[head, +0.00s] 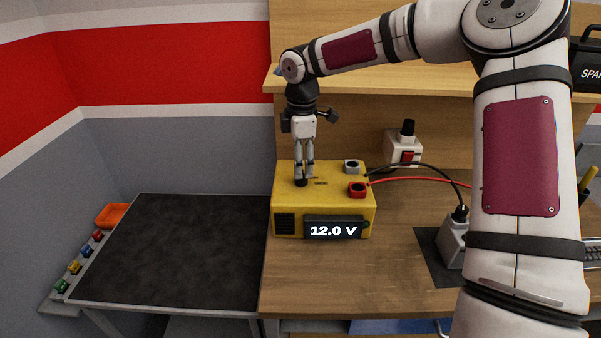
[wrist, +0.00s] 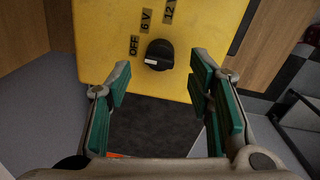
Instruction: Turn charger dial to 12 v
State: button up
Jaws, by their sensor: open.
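The yellow charger (head: 285,208) stands on the wooden bench, and its front display (head: 333,230) reads 12.0 V. Its black dial (head: 301,183) is on the top face, below my gripper (head: 304,176). In the wrist view the dial (wrist: 159,55) has a white mark at its left end. The labels OFF (wrist: 134,45), 6 V (wrist: 146,22) and 12 V (wrist: 168,10) arc around it. The mark points left, not clearly at the 12 V label. My gripper (wrist: 160,68) is open, pointing down, with green pads on either side of the dial's line.
A white switch box (head: 403,150) with a black knob stands behind. A dark-topped table (head: 170,245) to the left is mostly clear. A wooden shelf is above.

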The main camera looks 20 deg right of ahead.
jog(key=shift+f, duration=2)
jog(key=shift+c, duration=0.2)
grip_shut()
